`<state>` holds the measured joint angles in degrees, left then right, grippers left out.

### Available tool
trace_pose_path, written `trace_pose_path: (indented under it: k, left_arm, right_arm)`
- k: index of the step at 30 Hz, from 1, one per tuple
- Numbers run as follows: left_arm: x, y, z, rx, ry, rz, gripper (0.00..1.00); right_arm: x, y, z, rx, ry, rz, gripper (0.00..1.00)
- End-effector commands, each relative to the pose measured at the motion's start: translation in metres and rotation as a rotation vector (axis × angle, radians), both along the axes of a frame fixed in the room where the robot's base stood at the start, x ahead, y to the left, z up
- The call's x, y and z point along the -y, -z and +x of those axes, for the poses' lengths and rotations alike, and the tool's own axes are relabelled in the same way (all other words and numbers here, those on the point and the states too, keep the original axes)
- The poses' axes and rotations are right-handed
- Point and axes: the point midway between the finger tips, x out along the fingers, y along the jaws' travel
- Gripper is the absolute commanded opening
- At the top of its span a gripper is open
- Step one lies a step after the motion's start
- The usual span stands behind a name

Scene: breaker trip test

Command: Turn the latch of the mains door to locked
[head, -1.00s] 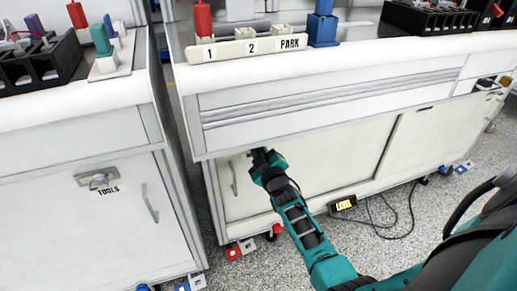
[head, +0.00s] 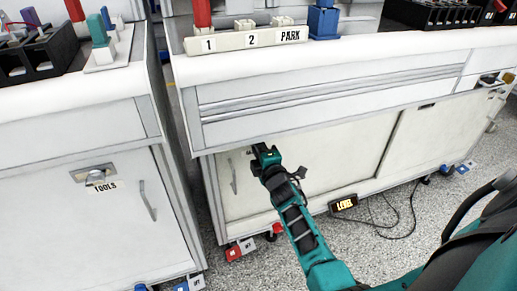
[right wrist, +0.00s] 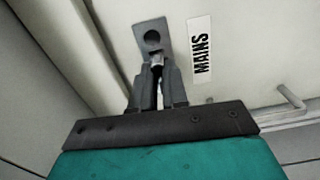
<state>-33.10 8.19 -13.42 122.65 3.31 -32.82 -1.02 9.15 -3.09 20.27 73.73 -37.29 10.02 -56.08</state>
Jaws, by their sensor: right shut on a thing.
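The mains door (head: 310,168) is the pale lower door of the middle bench and looks closed. Its MAINS label (right wrist: 200,50) shows in the right wrist view, beside the latch (right wrist: 151,30), a grey plate with a round hole. My right gripper (right wrist: 157,68) is shut on the latch's small turning part, which its fingertips mostly hide. In the head view my right gripper (head: 262,152) is at the door's upper left, and the latch is hidden behind it. My left gripper is not in view.
The mains door's bar handle (head: 233,177) stands out left of the gripper. A TOOLS cabinet (head: 105,225) with its own latch is at left. A lit LEVEL box (head: 343,203) and its cable lie on the floor. A PARK rack (head: 247,38) sits on the bench edge.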

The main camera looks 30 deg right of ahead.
Motion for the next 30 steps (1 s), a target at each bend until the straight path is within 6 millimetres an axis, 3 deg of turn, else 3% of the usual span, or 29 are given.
trace_pose_path:
  k: [21,22,30]
  left_arm:
    - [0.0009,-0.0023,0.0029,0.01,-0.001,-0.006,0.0]
    - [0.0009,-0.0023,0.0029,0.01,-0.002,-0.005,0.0]
    - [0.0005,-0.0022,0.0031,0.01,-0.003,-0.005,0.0]
  right_arm:
    - [0.0,-0.0055,0.0028,-0.007,-0.001,-0.076,0.0]
    - [0.0,-0.0055,0.0028,-0.007,-0.001,-0.076,0.17]
    - [0.0001,-0.0037,0.002,-0.01,-0.001,-0.072,0.39]
